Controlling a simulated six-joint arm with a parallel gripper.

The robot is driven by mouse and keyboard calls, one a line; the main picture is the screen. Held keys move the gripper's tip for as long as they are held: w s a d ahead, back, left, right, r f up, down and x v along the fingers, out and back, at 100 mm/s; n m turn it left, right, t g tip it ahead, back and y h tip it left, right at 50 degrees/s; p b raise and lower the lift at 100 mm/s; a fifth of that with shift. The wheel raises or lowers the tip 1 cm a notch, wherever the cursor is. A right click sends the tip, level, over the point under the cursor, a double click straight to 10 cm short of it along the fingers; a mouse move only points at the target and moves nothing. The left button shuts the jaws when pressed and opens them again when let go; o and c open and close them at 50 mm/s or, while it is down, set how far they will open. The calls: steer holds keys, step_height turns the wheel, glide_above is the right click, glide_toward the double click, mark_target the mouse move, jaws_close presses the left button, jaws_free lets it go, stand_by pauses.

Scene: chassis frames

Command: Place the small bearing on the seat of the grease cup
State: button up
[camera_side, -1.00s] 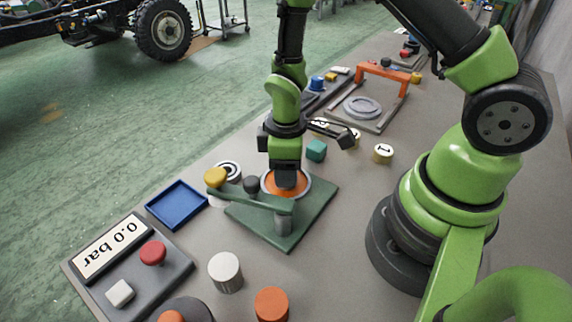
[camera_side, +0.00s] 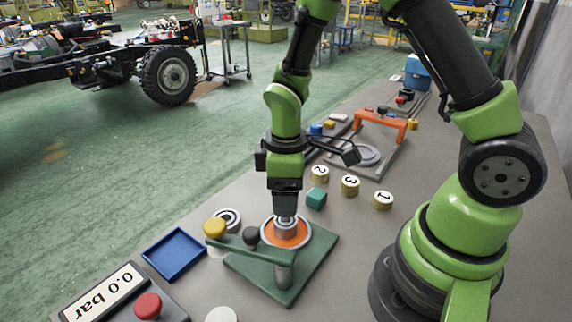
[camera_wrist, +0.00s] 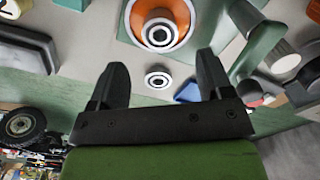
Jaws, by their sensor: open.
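The grease cup (camera_side: 304,240) is an orange dish with a grey rim on a green base plate. It also shows at the top of the wrist view (camera_wrist: 180,14). A small silver bearing (camera_side: 286,228) stands at the middle of the orange dish, seemingly flat; in the wrist view (camera_wrist: 158,33) it looks roughly centred. My gripper (camera_side: 286,211) is just above the bearing, pointing down. In the wrist view its two fingers (camera_wrist: 160,66) are spread with nothing between them. The underside of the bearing, where it meets the seat, is hidden.
Another ringed bearing (camera_side: 228,217) lies on the table left of the cup. A green swing arm (camera_side: 262,254) with yellow and black knobs crosses the front of the plate. A blue tray (camera_side: 174,254), a teal block (camera_side: 316,198) and numbered cylinders (camera_side: 350,186) stand around.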

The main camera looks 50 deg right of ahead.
step_height(320, 180, up, 6)
step_height(320, 180, up, 9)
steer(key=m+t, duration=0.3)
steer(key=m, duration=0.2)
glide_above(286, 219)
steer(key=s, duration=0.4)
steer(key=s+r+m+t+y, duration=0.2)
steer(key=s+r+m+t, duration=0.2)
steer(key=s+r+m, duration=0.2)
steer(key=shift+s+a+r, duration=0.2)
steer(key=shift+s+a, duration=0.2)
steer(key=shift+s, duration=0.45)
